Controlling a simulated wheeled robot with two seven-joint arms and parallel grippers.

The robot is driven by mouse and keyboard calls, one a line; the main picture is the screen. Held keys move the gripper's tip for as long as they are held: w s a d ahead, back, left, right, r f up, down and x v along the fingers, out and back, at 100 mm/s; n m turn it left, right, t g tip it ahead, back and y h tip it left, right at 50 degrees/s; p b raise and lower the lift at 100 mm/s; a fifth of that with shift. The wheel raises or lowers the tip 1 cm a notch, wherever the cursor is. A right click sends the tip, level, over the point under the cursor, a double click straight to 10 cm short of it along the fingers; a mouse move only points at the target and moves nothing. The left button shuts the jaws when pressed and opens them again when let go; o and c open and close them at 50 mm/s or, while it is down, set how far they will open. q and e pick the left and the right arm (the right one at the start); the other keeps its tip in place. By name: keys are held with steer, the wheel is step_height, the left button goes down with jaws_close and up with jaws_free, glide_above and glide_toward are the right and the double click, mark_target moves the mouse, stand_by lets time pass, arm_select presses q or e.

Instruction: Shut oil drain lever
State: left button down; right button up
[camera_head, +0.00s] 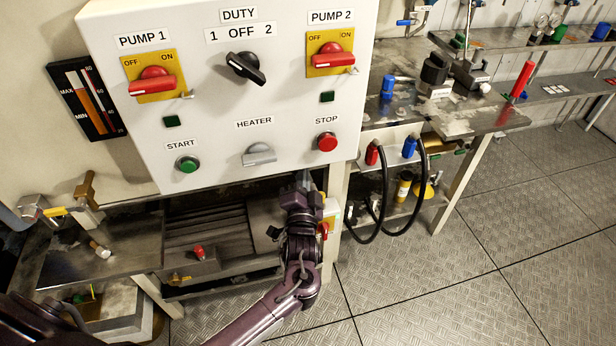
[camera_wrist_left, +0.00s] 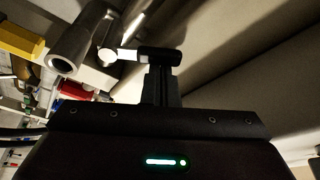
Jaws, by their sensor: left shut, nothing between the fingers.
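In the left wrist view, a small valve has a light metal stem and a black handle (camera_wrist_left: 160,54) lying sideways, beside an open-ended steel pipe (camera_wrist_left: 75,48). It may be the oil drain lever; no label shows. The closed fingers of my left gripper (camera_wrist_left: 160,85) end right at this handle. I cannot tell whether they touch it. Nothing is held. In the head view my left gripper (camera_head: 305,182) is up at the lower edge of the white control panel (camera_head: 220,120), right of centre. Its fingertips are hard to make out there. My right gripper is out of view.
A metal bench (camera_head: 465,115) with black hoses (camera_head: 375,220) stands to the right. At left are a yellow-handled valve (camera_head: 52,211) and a brass lever (camera_head: 88,190). The chequered floor at right is clear.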

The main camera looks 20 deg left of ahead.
arm_select(q)
steer(key=a+f+n+y+b, duration=0.1)
steer(key=n, duration=0.2)
steer(key=s+a+f+n+y+b, duration=0.1)
steer(key=n+b, duration=0.1)
steer(key=n, duration=0.1)
steer(key=s+a+f+n+y+b, duration=0.1)
steer(key=n+y+b, duration=0.1)
steer(key=n, duration=0.2)
steer(key=shift+f, duration=0.1)
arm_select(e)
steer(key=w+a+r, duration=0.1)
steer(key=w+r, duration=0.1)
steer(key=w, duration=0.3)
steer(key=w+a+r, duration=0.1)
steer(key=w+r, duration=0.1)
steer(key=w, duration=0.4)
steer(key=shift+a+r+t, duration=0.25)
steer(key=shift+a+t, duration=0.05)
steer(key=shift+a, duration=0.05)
arm_select(q)
steer(key=shift+f, duration=0.15)
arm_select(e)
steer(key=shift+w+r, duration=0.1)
